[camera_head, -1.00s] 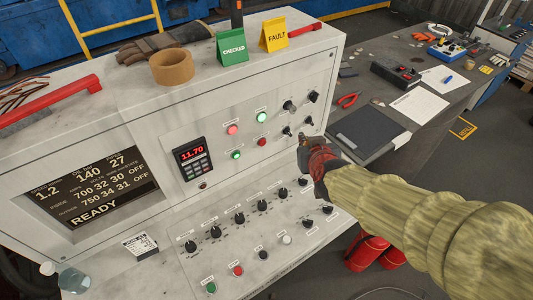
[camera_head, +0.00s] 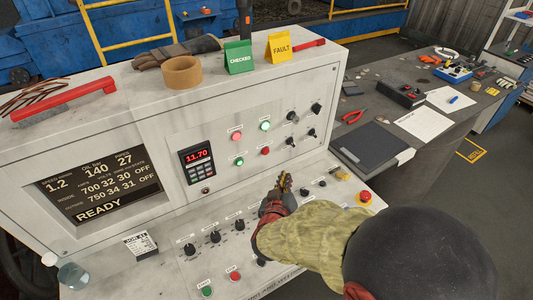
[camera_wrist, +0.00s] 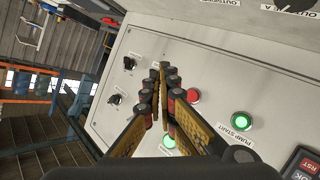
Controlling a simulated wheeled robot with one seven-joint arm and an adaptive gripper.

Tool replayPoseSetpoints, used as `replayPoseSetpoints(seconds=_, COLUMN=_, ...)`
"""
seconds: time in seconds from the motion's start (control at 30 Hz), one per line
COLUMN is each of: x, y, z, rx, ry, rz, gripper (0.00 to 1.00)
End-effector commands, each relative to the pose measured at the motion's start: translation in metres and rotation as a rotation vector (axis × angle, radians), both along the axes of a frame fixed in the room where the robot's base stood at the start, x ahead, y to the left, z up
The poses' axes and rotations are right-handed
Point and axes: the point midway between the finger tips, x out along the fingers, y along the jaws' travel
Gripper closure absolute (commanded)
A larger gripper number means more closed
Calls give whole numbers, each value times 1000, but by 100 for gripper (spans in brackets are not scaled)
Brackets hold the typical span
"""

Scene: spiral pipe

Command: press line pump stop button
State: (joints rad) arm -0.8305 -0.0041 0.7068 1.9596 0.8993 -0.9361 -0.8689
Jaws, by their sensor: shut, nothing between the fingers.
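A red button (camera_head: 265,151) sits in the lower row of the upright console panel, right of a lit green button (camera_head: 239,161). In the wrist view the red button (camera_wrist: 193,96) is just right of my fingertips, and the green button (camera_wrist: 241,121) carries a "PUMP START" label. The red button's own label is not readable. My gripper (camera_head: 285,181) is shut and empty, in front of the panel, below and right of the red button. In the wrist view my gripper's tips (camera_wrist: 161,70) point at the panel; I cannot tell the remaining gap.
A keypad display (camera_head: 197,156) is left of the buttons; black switches (camera_head: 292,117) are right. The sloped lower panel has several knobs (camera_head: 215,236) and a red emergency button (camera_head: 365,197). A tape roll (camera_head: 181,72) and signs stand on top. A dark workbench (camera_head: 370,130) is at right.

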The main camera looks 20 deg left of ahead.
Motion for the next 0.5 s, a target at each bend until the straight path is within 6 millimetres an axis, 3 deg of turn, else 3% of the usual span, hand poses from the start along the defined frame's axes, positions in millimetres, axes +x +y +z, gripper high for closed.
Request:
replayPoseSetpoints(seconds=0.17, x=5, y=6, z=0, rx=1, ry=-1, rz=0, gripper=100)
replayPoseSetpoints(seconds=0.5, x=33, y=39, z=-1, rx=2, ry=0, rz=1, gripper=100)
